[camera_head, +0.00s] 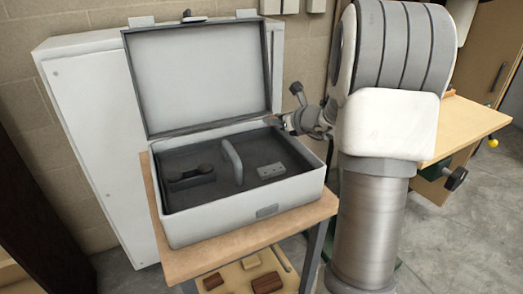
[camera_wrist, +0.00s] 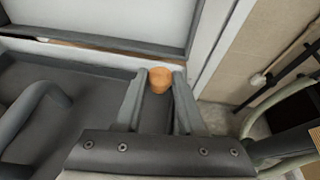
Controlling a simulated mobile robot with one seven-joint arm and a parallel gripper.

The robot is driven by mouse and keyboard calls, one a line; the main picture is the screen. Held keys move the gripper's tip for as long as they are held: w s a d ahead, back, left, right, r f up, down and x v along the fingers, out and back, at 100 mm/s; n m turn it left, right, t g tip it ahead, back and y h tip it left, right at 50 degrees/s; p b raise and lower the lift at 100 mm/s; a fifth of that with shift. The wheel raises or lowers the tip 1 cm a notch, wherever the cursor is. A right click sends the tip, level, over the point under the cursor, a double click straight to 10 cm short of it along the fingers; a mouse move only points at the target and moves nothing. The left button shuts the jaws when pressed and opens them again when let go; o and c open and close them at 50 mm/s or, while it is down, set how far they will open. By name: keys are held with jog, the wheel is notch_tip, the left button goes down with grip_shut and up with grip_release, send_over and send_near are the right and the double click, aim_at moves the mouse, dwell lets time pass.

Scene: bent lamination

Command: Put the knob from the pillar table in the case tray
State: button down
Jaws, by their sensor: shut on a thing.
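The knob (camera_wrist: 160,77) is a small round orange-brown piece held between my fingertips in the wrist view. My gripper (camera_wrist: 160,88) is shut on it. In the head view my gripper (camera_head: 274,121) is above the back right corner of the open grey case (camera_head: 240,222); the knob cannot be made out there. The dark case tray (camera_head: 218,190) fills the case. In the wrist view the tray floor (camera_wrist: 88,88) lies below and left of my fingers. I cannot tell the knob's height above it. I cannot identify the pillar table.
The tray holds a dark handset-like piece (camera_head: 190,175), an upright grey loop handle (camera_head: 232,162) and a small grey block (camera_head: 271,171). The raised lid (camera_head: 200,75) stands behind. The case rests on a wooden table (camera_head: 180,265). A workbench (camera_head: 465,128) is at right.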

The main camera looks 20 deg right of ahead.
aim_at(265, 150)
jog(key=a, duration=0.1)
jog(key=a+f, duration=0.1)
jog(key=s+a+f+b, duration=0.1)
jog(key=shift+s+a+f, duration=0.1)
jog(key=shift+a+f, duration=0.15)
jog(key=shift+a, duration=0.15)
jog(key=shift+f+b, duration=0.75)
jog(key=shift+f, duration=1.15)
jog(key=shift+f, duration=0.2)
jog(key=c, duration=0.5)
grip_release()
jog(key=shift+r, duration=0.1)
